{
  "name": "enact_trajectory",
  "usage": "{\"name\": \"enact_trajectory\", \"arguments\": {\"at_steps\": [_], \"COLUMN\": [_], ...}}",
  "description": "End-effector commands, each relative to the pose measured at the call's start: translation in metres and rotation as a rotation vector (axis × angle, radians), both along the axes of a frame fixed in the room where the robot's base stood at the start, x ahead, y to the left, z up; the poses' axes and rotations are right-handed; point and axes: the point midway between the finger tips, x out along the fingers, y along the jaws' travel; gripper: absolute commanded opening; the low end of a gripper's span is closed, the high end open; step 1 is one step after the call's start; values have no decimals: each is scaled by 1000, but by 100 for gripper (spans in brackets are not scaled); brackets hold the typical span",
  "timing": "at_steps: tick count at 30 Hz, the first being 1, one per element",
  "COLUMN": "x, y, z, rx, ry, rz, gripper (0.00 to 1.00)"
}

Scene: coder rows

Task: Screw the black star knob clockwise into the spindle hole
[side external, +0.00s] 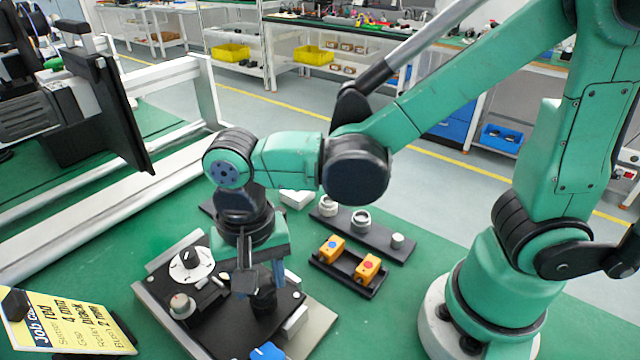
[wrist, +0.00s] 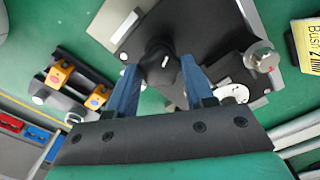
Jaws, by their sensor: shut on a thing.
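The black star knob (side external: 264,302) is between the blue fingers of my gripper (side external: 262,278), over the right half of the black plate. In the wrist view the knob (wrist: 160,66) sits between both fingertips of my gripper (wrist: 160,72), which are shut on it. A small white mark shows on its top. The black plate (side external: 215,327) lies on a grey metal base. The spindle hole does not show; the knob and gripper cover that area. I cannot tell whether the knob is seated in it or just above.
A white dial (side external: 191,265) and a silver knob (side external: 181,306) stand on the plate's left side. A blue part (side external: 268,351) is at its front. A tray with orange blocks (side external: 367,267) lies to the right. A yellow job card (side external: 70,325) stands at the lower left.

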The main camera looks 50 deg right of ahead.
Motion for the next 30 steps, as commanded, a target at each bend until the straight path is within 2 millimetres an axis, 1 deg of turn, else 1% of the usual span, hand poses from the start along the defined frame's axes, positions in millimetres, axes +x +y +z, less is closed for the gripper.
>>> {"name": "enact_trajectory", "arguments": {"at_steps": [2, 5, 15, 18, 22, 29, 30], "x": [0, 0, 1, 1, 1, 1, 1], "y": [0, 0, 0, 0, 0, 0, 0], "z": [0, 0, 0, 0, 0, 0, 0], "rx": [0, 0, 0, 0, 0, 0, 0], "ry": [0, 0, -1, -1, -1, -1, -1], "rz": [-24, -150, -802, -968, -1084, -1100, -1100], "gripper": [0, 0, 0, 0, 0, 0, 55]}}
